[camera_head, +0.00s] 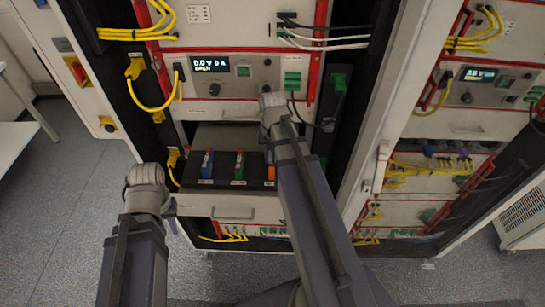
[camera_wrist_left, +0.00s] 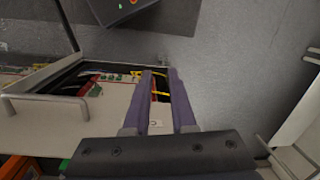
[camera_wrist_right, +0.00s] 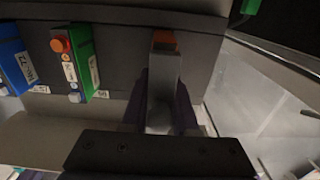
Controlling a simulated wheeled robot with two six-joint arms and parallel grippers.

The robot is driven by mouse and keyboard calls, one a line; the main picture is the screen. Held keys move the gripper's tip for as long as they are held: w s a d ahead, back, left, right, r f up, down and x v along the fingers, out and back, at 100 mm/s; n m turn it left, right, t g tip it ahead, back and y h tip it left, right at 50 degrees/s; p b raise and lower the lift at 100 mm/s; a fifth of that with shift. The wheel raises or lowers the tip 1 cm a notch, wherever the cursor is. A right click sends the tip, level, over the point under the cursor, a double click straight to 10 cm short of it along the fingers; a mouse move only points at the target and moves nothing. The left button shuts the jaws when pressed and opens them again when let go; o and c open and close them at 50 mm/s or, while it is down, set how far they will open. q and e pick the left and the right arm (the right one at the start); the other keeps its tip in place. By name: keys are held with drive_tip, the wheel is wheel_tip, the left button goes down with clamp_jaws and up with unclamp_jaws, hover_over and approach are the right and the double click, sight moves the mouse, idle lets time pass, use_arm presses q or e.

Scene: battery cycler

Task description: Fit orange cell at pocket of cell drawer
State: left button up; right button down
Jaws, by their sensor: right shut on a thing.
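The cell drawer (camera_head: 228,138) is pulled out below a cycler unit in the middle of the head view. A blue cell (camera_head: 207,163) and a green cell (camera_head: 239,165) stand in it. The orange cell (camera_head: 271,173) shows at the drawer's right end, partly hidden by my right arm. In the right wrist view, my right gripper (camera_wrist_right: 164,85) is shut on the orange cell (camera_wrist_right: 164,38). Whether the cell sits fully in its pocket cannot be told. My left gripper (camera_wrist_left: 161,75) is open and empty, left of the drawer front.
The cycler unit (camera_head: 225,75) with a lit display is just above the drawer. Yellow cables (camera_head: 150,95) hang at the left. A second rack (camera_head: 470,100) stands at the right. The floor (camera_head: 60,170) at the left is clear.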

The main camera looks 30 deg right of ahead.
drive_tip(key=shift+f+b, duration=1.3)
drive_tip(key=shift+f, duration=0.1)
idle(0.5)
drive_tip(key=c, duration=0.6)
unclamp_jaws()
drive_tip(key=shift+r, duration=0.1)
wheel_tip(320, 180, up, 8)
drive_tip(key=p, duration=0.8)
drive_tip(key=shift+f, duration=0.2)
